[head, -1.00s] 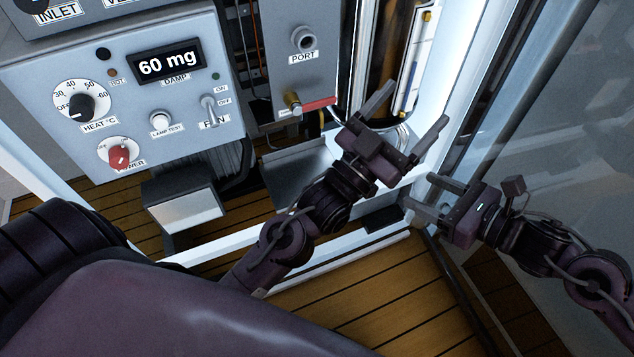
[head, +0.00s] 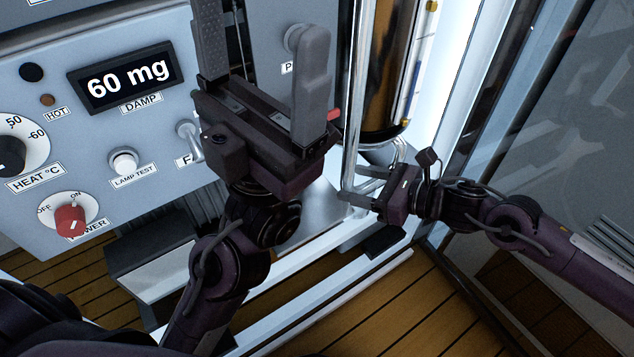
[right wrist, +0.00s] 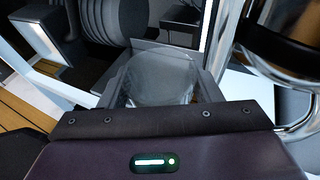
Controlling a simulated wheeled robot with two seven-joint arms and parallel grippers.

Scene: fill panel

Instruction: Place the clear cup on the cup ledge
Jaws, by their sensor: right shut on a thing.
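My right gripper (head: 353,184) reaches in from the right, low in front of the cabinet, its fingers pointing left. In the right wrist view a clear, see-through cup (right wrist: 160,76) sits between its fingers, and the gripper is shut on it. The cup is hard to make out in the head view. A bare metal shelf (head: 312,210), which looks like the cup ledge, lies just left of the right fingertips, partly hidden behind my left arm. I cannot tell whether the cup touches it. My left gripper (head: 262,66) is open and empty, raised in front of the panel.
The control panel (head: 105,150) with dials and a 60 mg display (head: 127,83) is at left. A shiny cylinder (head: 388,70) with a bent metal pipe (head: 399,150) stands just above my right gripper. A glass door (head: 560,110) is at right. Wooden floor lies below.

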